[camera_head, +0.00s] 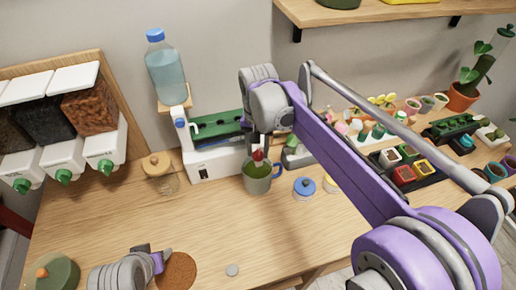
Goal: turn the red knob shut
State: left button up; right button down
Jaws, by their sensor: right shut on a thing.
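The red knob (257,155) shows as a small red patch just below my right wrist, above a grey-green mug (257,186) with a blue handle. It is at the front right of a white dispenser (218,164) with a green top. My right gripper (262,145) reaches down from the right and is shut on the red knob; my wrist hides most of its fingers and part of the knob. The knob's turn angle cannot be seen. My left gripper (161,258) is low at the left, beside a brown round mat (177,271); its finger opening is unclear.
Bins with green knobs (105,150) fill the left. Pots (403,175) crowd the right. The front middle table is mostly clear.

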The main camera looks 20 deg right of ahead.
aim_at(258, 152)
jog(key=n, duration=0.5)
jog(key=shift+n, duration=0.3)
dwell(0.4)
jog(key=shift+c, duration=2.3)
grip_release()
notch_tip(258, 152, up, 11)
jog(key=shift+p, duration=0.3)
jog(key=shift+f, duration=0.1)
jog(key=s+d+f+t, duration=0.2)
jog(key=s+f+t, duration=0.1)
jog(key=s+f, duration=0.6)
jog(key=s+d+f+t, duration=0.2)
jog(key=s+f, duration=0.7)
jog(key=shift+s+d+f+t, duration=0.25)
jog(key=shift+s+d+t, duration=0.15)
